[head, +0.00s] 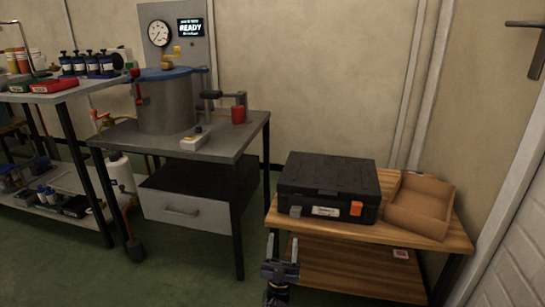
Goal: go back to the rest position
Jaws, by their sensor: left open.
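My left gripper (281,259) shows at the bottom of the head view, in front of the left front edge of a low wooden bench. Its two fingers point up and stand apart, with nothing between them. My right gripper is not in view. A grey metal cylinder (166,106) with a blue lid (165,73) stands on the grey workbench (215,148), well apart from the gripper.
A black case (328,180) and an open cardboard box (421,205) sit on the wooden bench (410,238). A shelf with bottles (85,66) is at left. Green floor (190,275) is clear in front.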

